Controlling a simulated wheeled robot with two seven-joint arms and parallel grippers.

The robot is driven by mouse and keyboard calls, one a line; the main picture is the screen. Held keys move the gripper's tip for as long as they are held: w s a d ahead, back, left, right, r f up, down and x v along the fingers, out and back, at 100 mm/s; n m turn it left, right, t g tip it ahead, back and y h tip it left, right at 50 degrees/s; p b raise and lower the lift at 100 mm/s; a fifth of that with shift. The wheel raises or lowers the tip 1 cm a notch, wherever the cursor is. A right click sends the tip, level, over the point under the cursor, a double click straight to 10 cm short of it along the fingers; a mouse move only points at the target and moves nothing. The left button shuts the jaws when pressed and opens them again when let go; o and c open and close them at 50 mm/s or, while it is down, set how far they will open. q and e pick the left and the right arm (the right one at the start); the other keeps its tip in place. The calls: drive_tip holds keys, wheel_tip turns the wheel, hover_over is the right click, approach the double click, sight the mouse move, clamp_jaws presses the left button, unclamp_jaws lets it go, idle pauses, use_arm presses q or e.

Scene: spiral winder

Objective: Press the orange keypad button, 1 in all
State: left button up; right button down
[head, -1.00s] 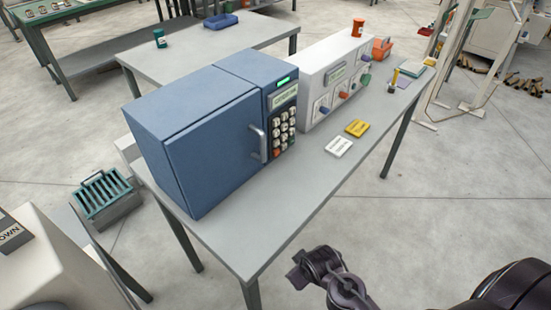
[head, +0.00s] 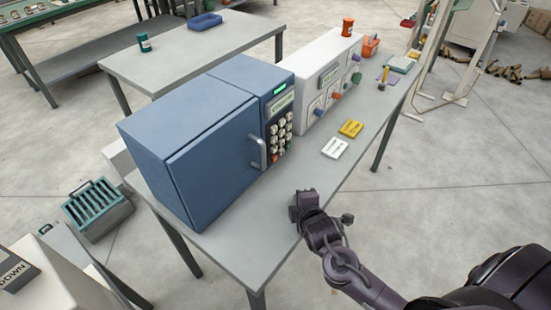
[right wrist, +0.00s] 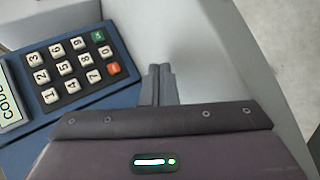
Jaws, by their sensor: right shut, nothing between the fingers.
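The keypad (head: 280,135) is on the front of a blue cabinet (head: 190,150) on a grey table. My right gripper (head: 303,198) is in front of the cabinet, near the table's front edge, apart from the keypad. Its fingers (right wrist: 160,72) are shut and empty, to the right of the orange button in the right wrist view. My left gripper is out of view.
The cabinet's door handle (head: 257,152) sticks out left of the keypad. A white box with coloured knobs (head: 327,80) stands behind it. A white card (head: 335,147) and a yellow card (head: 351,128) lie on the table (head: 240,245). The tabletop before the keypad is clear.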

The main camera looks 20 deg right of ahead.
sight(274, 158)
drive_tip(key=w+d+n+t, duration=0.1)
drive_tip(key=w+d+n+t+h, duration=0.1)
drive_tip(key=d+n, duration=0.1)
drive_tip(key=w+d+r+n+t, duration=0.1)
drive_tip(key=n, duration=0.1)
drive_tip(key=shift+w+d+h, duration=0.15)
drive_tip(key=shift+w+h, duration=0.1)
drive_tip(key=shift+h, duration=0.05)
drive_tip(key=shift+w+d+r+n+t, duration=0.3)
drive_tip(key=shift+d+n, duration=0.1)
drive_tip(key=shift+n, duration=0.3)
drive_tip(key=shift+f, duration=0.1)
drive_tip(key=shift+w+a+f+b, duration=0.1)
drive_tip(key=shift+w+a+b, duration=0.25)
drive_tip(key=shift+w+b, duration=0.15)
drive_tip(key=w+a+b, duration=0.2)
drive_tip(key=w, duration=0.1)
drive_tip(key=w+a+b, duration=0.1)
drive_tip(key=w, duration=0.1)
drive_tip(key=shift+w+a, duration=0.4)
drive_tip(key=shift+w, duration=0.35)
drive_tip(key=shift+w+a+r, duration=0.1)
drive_tip(key=shift+r, duration=0.1)
idle(0.4)
drive_tip(key=shift+w+a, duration=0.15)
drive_tip(key=shift+w, duration=0.1)
drive_tip(key=shift+w, duration=0.15)
idle(0.4)
